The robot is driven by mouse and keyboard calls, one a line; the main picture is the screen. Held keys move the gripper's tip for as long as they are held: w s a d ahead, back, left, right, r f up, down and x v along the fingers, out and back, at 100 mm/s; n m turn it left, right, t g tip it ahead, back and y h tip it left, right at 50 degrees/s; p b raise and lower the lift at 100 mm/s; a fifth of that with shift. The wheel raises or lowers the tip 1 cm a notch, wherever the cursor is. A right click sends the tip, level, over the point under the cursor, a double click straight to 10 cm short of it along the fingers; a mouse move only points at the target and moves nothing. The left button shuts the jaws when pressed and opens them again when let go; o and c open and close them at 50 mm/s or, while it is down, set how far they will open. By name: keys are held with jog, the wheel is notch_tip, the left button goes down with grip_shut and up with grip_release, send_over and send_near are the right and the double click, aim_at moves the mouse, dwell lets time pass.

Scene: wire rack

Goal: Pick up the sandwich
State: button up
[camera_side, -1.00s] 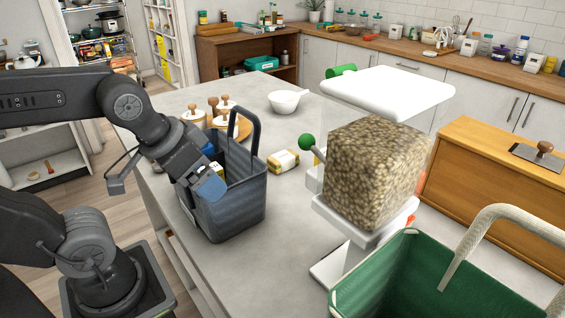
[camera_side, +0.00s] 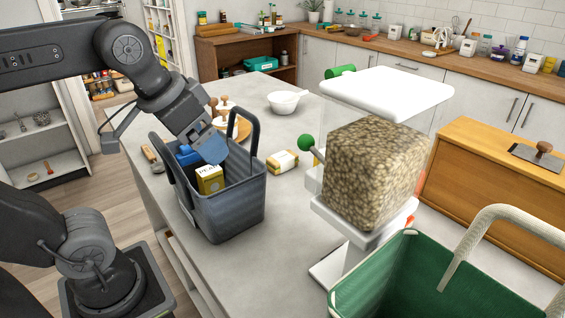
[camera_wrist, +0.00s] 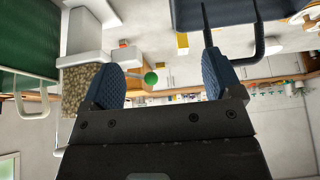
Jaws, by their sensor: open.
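My gripper (camera_side: 210,148) is open above the dark blue-grey basket (camera_side: 235,205), tilted downward. In the wrist view its two blue fingers (camera_wrist: 162,76) stand wide apart with nothing between them. A small white and yellow packet (camera_side: 283,161) lies on the grey table, right of the basket; it may be the sandwich, but I cannot tell. A yellow piece that looks like this packet shows in the wrist view (camera_wrist: 183,42).
The basket's upright handles (camera_side: 255,132) rise close to my gripper. A grain dispenser (camera_side: 370,175) with a green knob (camera_side: 306,141) stands to the right. A green basket (camera_side: 415,285) is at front right. A white bowl (camera_side: 284,101) and wooden-handled items (camera_side: 225,107) stand farther back.

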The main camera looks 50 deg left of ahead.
jog(key=w+a+r+g, duration=0.25)
jog(key=w+r, duration=0.25)
jog(key=w, duration=0.4)
jog(key=g, duration=0.3)
send_over(282, 156)
notch_tip(282, 156, down, 7)
notch_tip(282, 156, down, 17)
jog(key=shift+d+r, duration=0.1)
jog(key=shift+d, duration=0.05)
jog(key=shift+f, duration=3)
jog(key=shift+c, duration=0.2)
jog(key=shift+r, duration=0.1)
jog(key=c, duration=1)
